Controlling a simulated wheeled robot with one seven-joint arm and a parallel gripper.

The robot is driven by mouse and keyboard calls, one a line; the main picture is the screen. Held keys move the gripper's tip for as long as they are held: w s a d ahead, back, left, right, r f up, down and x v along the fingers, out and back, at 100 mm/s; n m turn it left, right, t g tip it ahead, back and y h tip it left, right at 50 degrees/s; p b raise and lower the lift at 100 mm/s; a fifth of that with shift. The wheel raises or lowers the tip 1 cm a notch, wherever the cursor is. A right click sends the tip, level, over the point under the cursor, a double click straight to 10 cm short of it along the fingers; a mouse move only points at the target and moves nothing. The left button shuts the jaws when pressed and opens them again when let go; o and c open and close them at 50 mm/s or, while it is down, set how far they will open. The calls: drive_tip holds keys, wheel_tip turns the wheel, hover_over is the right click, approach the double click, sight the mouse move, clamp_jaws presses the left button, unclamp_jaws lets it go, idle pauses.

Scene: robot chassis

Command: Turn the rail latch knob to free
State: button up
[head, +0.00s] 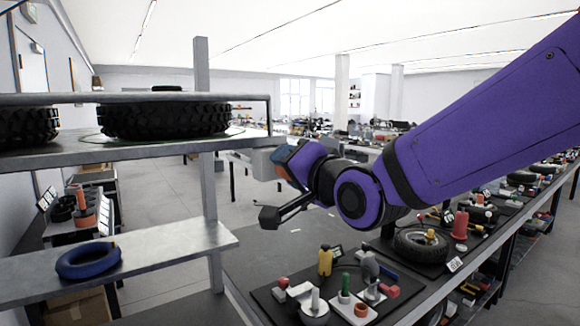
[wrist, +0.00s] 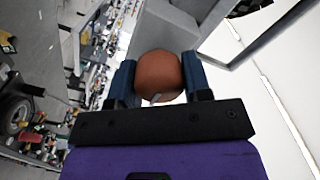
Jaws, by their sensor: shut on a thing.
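The knob (wrist: 158,72) is round and reddish brown. In the wrist view it sits between the two dark blue fingers of my gripper (wrist: 160,80), which is shut on it from both sides. A small pale pointer or mark shows at the knob's lower edge. Behind the knob is a grey block (wrist: 165,28). In the head view my gripper (head: 283,160) is at the grey block (head: 264,162), just right of the shelf's edge. The knob is mostly hidden there by the fingers, and I cannot read its turn angle.
A metal shelf with tires (head: 165,118) stands at the left, with a blue ring (head: 88,260) on its lower board. A bench at the lower right holds a dark tray of small parts (head: 270,300) and a wheel (head: 420,247). Open floor lies behind the gripper.

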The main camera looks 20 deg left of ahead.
drive_tip(key=shift+m, duration=0.4)
drive_tip(key=o, duration=0.9)
drive_tip(key=shift+d, duration=0.15)
drive_tip(key=v, duration=1)
drive_tip(key=shift+s+d, duration=0.2)
